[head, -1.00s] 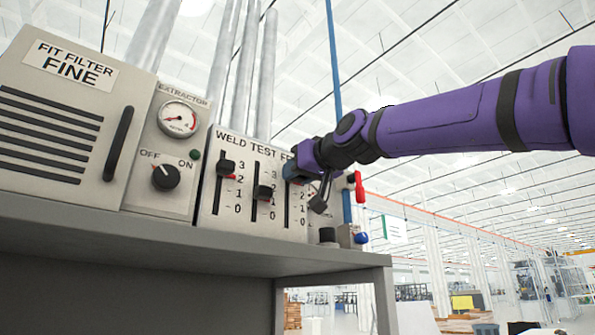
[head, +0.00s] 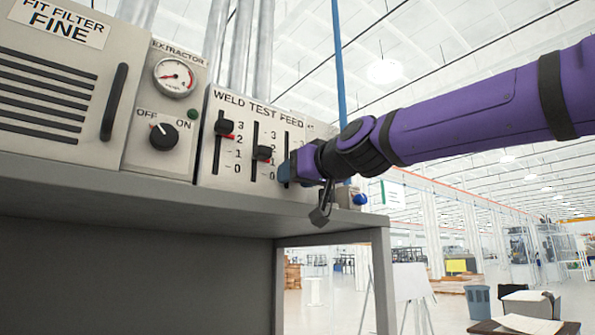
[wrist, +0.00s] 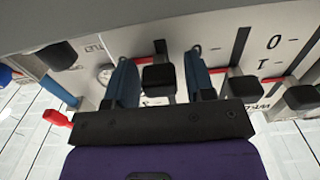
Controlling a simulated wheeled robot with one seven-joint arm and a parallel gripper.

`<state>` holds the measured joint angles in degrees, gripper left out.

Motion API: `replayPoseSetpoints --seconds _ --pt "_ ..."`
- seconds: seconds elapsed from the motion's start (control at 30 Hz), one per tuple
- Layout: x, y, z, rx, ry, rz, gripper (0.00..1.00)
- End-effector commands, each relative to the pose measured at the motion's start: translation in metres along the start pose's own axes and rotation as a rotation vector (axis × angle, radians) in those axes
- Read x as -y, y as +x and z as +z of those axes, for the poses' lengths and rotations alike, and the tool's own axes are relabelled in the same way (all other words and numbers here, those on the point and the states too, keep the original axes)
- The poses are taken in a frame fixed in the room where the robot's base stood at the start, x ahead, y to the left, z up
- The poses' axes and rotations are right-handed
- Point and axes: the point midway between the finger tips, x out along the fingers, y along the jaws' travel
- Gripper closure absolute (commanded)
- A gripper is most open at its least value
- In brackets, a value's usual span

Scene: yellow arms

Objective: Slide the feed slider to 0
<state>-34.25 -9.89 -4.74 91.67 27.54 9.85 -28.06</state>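The control panel (head: 245,135) has three vertical sliders marked WELD, TEST and FEED. The feed slot (head: 286,140) is at the right. Its black knob (wrist: 158,77) shows in the wrist view but is hidden behind my gripper in the head view. My gripper (head: 285,172) is at the low end of the feed slot, about level with the 0 and 1 marks. In the wrist view, which is upside down, its blue fingers (wrist: 162,82) stand on both sides of the knob with small gaps. The feed reading is hidden.
The extractor gauge (head: 175,78) and switch (head: 163,137) are to the left. A grey shelf (head: 150,205) lies below. A blue knob (head: 360,199) is at the right.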

Motion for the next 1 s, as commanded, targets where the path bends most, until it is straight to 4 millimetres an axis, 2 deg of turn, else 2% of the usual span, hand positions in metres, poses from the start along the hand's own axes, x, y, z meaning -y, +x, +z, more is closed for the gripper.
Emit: replayPoseSetpoints --seconds 0.33,0.47,0.8,1.0 --pt "0.000 -0.002 -0.003 -0.007 0.000 0.001 0.43" --pt "0.000 -0.011 -0.004 -0.008 -0.001 0.002 0.43" --pt "0.000 -0.070 -0.003 -0.008 0.000 0.001 0.43" --pt "0.000 -0.097 -0.002 -0.007 0.000 0.001 0.43"
